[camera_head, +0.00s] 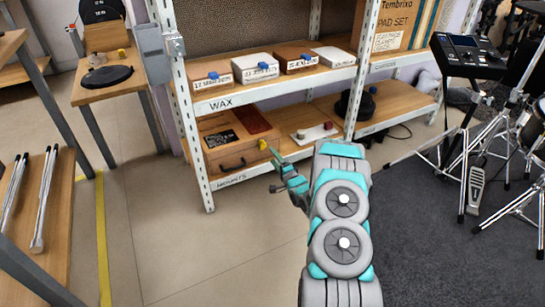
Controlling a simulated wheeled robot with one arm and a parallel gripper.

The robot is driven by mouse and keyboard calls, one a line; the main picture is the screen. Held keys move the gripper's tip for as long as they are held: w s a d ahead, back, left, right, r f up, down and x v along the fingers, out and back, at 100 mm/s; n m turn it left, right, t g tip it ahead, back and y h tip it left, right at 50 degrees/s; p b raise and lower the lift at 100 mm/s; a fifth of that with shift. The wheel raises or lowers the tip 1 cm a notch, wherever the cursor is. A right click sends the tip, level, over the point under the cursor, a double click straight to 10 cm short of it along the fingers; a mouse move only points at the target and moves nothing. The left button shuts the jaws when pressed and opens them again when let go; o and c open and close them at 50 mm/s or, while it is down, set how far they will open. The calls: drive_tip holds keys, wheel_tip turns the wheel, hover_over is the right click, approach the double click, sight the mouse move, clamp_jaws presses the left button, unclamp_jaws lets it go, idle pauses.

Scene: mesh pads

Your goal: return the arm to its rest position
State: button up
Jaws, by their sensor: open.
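My arm reaches up from the bottom of the head view, right of the middle, and its grey and teal links cover part of the floor. My gripper (275,171) is at its far end, pointing left and away in front of the lower shelf of a metal rack. It is open, and I see nothing between its fingers. A yellow knob (262,144) shows just beyond the gripper, by the wooden case; I cannot tell whether they touch.
The rack (199,150) holds boxes with blue clips on its "WAX" shelf (285,89). A wooden case (228,150) sits on the lower shelf. Drum hardware (465,150) stands right, a table (55,215) left. The floor (190,240) between table and arm is clear.

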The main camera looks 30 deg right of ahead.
idle(0.4)
drive_tip(key=s+a+r+n+g+h+p, duration=0.1)
drive_tip(key=s+a+r+n+g, duration=0.15)
drive_tip(key=r, duration=0.35)
drive_tip(key=s+a+r+n+g+h+p, duration=0.1)
drive_tip(key=a+r+n+g, duration=0.25)
drive_tip(key=r, duration=0.35)
drive_tip(key=s+a+r+n+g, duration=0.3)
drive_tip(key=s+a+r+g, duration=0.15)
drive_tip(key=s, duration=0.35)
drive_tip(key=s+a+r+n+g+p, duration=0.1)
drive_tip(key=s+a+r+n+g, duration=0.1)
drive_tip(key=s, duration=1.3)
drive_tip(key=s+a+r+n+g+y, duration=0.1)
drive_tip(key=s+a+r+n+g, duration=0.2)
drive_tip(key=s, duration=1.2)
drive_tip(key=s+a+r+n+g+p, duration=0.1)
drive_tip(key=s+a+r+g, duration=0.3)
drive_tip(key=s, duration=1.1)
drive_tip(key=a+r+n, duration=0.1)
drive_tip(key=a+r, duration=0.2)
drive_tip(key=a, duration=0.2)
drive_tip(key=shift+a+r+n+p, duration=0.25)
drive_tip(key=shift+r+n+p, duration=0.05)
drive_tip(key=shift+n+p, duration=0.1)
